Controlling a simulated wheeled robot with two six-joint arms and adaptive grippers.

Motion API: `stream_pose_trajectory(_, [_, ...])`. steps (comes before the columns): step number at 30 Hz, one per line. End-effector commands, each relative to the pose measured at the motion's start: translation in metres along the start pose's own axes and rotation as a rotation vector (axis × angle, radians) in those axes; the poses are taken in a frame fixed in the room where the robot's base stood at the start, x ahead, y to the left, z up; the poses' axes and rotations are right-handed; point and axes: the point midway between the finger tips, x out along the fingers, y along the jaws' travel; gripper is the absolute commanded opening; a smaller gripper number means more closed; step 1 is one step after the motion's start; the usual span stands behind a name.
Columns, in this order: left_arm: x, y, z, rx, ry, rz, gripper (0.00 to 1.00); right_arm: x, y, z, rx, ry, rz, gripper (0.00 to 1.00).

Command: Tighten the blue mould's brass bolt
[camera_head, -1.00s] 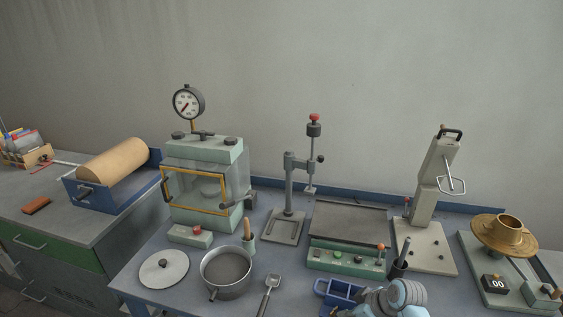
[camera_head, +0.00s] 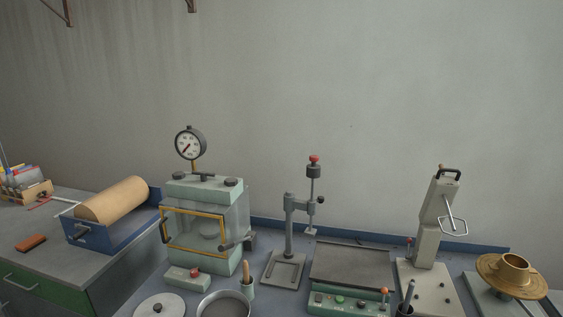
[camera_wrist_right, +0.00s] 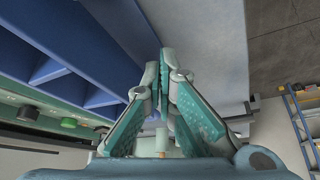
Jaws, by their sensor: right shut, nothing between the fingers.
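A large blue object with several open compartments, apparently the blue mould (camera_wrist_right: 90,62), fills the upper left of the right wrist view. Its brass bolt cannot be made out. My right gripper (camera_wrist_right: 161,72) is shut and empty, with its fingertips close to the right edge of the blue object. I cannot tell whether they touch it. The mould and both grippers are outside the head view. My left gripper is in neither view.
A green control panel with knobs (camera_wrist_right: 62,122) lies at the left in the wrist view. In the head view stand the flat-topped machine (camera_head: 350,265), a slotted stand (camera_head: 287,268), a gauge chamber (camera_head: 205,225), a pan (camera_head: 225,305) and a brass bowl (camera_head: 512,278).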

Motion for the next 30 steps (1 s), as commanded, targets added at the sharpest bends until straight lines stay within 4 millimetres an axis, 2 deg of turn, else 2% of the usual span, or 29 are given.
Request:
stream_pose_trajectory(18, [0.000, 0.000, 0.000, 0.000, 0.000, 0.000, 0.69, 0.001, 0.000, -0.002, 0.000, 0.000, 0.000, 0.00])
stream_pose_trajectory(30, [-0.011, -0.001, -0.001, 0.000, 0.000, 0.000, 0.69, 0.000, -0.001, -0.003, 0.001, -0.001, -0.001, 0.00])
